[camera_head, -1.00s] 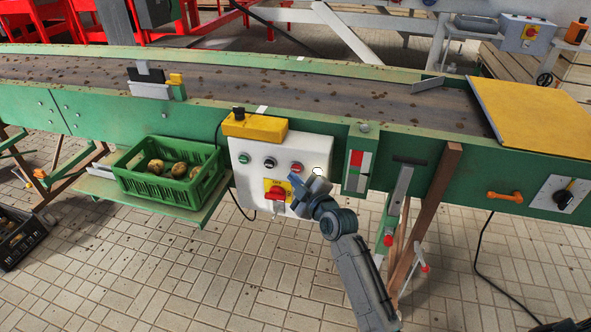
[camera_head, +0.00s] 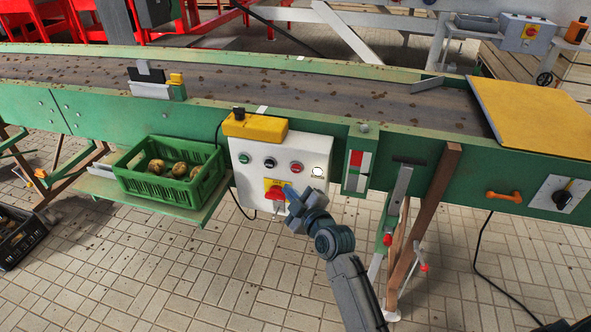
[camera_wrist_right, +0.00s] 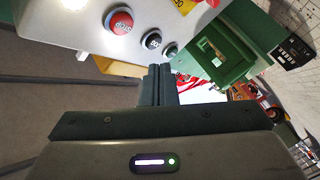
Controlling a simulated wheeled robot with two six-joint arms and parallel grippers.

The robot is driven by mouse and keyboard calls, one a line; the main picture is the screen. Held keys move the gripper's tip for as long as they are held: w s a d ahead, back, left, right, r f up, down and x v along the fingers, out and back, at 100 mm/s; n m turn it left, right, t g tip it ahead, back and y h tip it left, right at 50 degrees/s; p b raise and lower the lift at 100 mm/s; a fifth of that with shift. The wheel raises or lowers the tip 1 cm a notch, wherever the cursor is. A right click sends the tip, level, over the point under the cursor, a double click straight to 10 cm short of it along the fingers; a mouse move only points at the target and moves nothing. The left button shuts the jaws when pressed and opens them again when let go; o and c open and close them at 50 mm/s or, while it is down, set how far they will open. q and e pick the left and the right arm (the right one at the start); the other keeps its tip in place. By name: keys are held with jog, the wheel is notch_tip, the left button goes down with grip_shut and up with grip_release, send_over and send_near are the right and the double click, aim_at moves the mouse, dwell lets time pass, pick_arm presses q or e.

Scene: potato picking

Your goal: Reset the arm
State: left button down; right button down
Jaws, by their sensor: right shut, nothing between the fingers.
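My right gripper (camera_head: 294,198) is shut and empty, in front of the lower right part of the white control box (camera_head: 245,165). Its closed fingers also show in the right wrist view (camera_wrist_right: 158,80), with the box at the upper left. The gripper appears apart from the box, though the gap is hard to judge. The box has a red button (camera_head: 297,167), a bright white button (camera_head: 318,172) and a red switch (camera_head: 275,192) on a yellow plate. The gripper is just right of this switch and below the white button. My left gripper is not in view.
A green conveyor (camera_head: 85,117) with a dirt-strewn belt runs behind the box. A green crate (camera_head: 150,186) of potatoes stands on a shelf left of it. A metal lever (camera_head: 400,188) and brown leg (camera_head: 440,190) are to the right. The tiled floor in front is open.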

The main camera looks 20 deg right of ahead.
dwell(0.7)
